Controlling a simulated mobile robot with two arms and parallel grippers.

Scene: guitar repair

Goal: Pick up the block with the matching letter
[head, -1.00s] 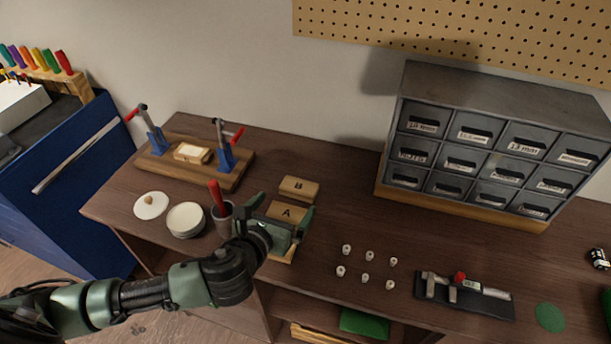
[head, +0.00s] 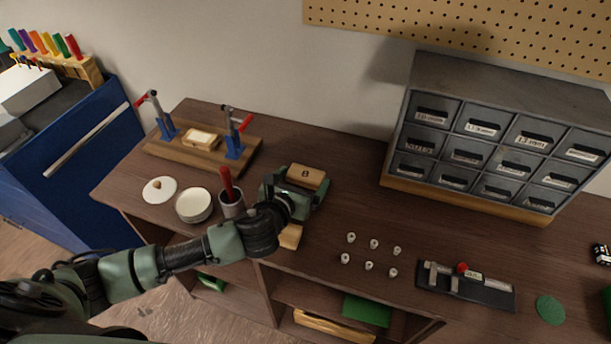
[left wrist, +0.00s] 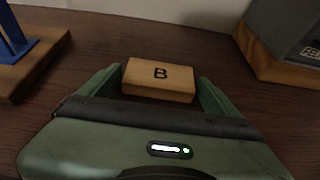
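The wooden block marked B (head: 308,174) lies flat on the bench, its letter facing up. It also shows in the left wrist view (left wrist: 159,84). My left gripper (head: 302,183) is open, low over the bench at the near side of block B. In the left wrist view its two fingers (left wrist: 160,82) point toward the block's left and right ends, with narrow gaps. Block A is hidden under my gripper in the head view. Another wooden block (head: 290,237) shows partly below the gripper, its letter not visible. My right gripper is not in view.
A cup with a red-handled tool (head: 231,204) stands close left of my gripper. A clamp board (head: 180,155) lies at the back left. Small white knobs (head: 374,244) lie to the right. The drawer cabinet (head: 490,150) stands at the back right. Bench right of block B is clear.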

